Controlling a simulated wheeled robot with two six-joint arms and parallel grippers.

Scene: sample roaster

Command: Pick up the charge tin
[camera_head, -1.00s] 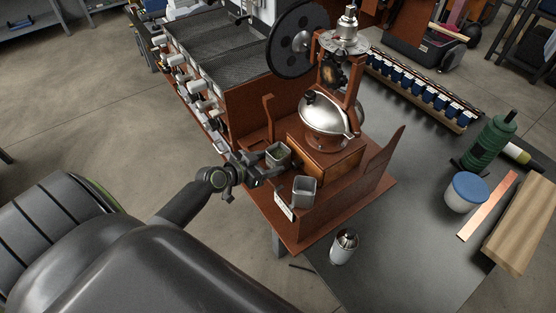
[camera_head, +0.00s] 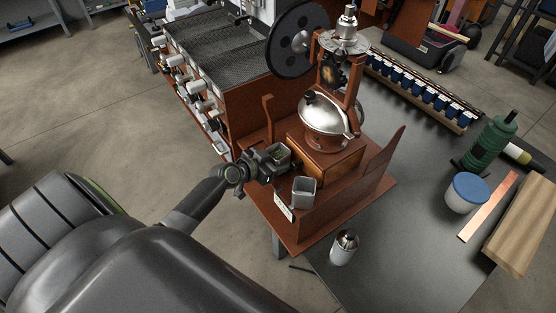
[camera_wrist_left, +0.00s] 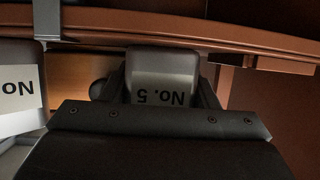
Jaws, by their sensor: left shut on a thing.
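The charge tin (camera_head: 278,150) is a small grey square tin, open at the top, on the brown-red stand beside the grinder. My left gripper (camera_head: 277,160) is shut on it, coming from the left. In the left wrist view the tin (camera_wrist_left: 165,70) sits between the two fingers, its label reading "No. 5" upside down. Whether its base touches the stand is hidden. My right gripper is not in view.
A second grey tin (camera_head: 304,190) stands close by, nearer the stand's front edge; part of it and its label show in the left wrist view (camera_wrist_left: 18,90). The grinder's wooden base (camera_head: 332,164) is just right of the held tin. A white canister (camera_head: 344,250) stands on the grey table.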

